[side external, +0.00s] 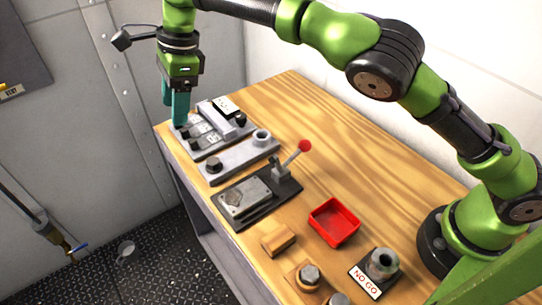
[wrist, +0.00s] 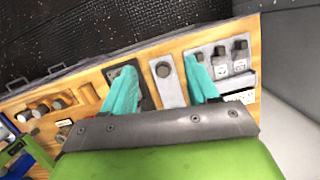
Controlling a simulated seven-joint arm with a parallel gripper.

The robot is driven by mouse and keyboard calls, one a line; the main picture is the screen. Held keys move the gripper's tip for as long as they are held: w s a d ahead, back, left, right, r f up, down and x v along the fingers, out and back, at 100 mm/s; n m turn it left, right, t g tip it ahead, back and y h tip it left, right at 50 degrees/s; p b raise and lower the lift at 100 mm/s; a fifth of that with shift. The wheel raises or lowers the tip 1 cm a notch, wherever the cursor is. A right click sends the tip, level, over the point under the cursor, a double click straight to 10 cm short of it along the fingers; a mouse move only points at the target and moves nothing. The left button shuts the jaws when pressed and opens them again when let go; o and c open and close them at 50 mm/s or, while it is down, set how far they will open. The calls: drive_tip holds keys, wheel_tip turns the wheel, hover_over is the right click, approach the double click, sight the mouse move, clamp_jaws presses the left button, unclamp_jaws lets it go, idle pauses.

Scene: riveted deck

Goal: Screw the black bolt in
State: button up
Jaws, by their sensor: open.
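The black bolt (side external: 213,165) appears as a dark round head at the front end of a long grey plate (side external: 236,158). In the wrist view the dark bolt head (wrist: 163,70) shows between my fingers, on the same grey plate (wrist: 172,95). How deep the bolt sits cannot be told. A grey ring (side external: 261,137) with a hole stands at the plate's other end. My gripper (side external: 174,112) has teal fingers and hangs at the table's far left corner, left of the bolt and apart from it.
A panel with dark knobs (side external: 208,130) lies beyond the plate. Nearer are a toggle clamp with a red knob (side external: 304,146), a red tray (side external: 334,222), a wooden block (side external: 278,240) and a NO GO gauge (side external: 381,264). The table's back right is clear.

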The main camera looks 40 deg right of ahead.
drive_tip(key=w+a+r+m+t+y, duration=0.35)
drive_tip(key=a+r+m+y, duration=0.2)
drive_tip(key=m+y, duration=0.2)
drive_tip(key=w+d+r+m+t, duration=0.6)
drive_tip(key=d+r+m, duration=0.3)
drive_tip(key=m, duration=0.4)
drive_tip(key=shift+w+r+t+y, duration=0.35)
drive_tip(key=shift+w+r, duration=0.05)
drive_tip(key=shift+r, duration=0.25)
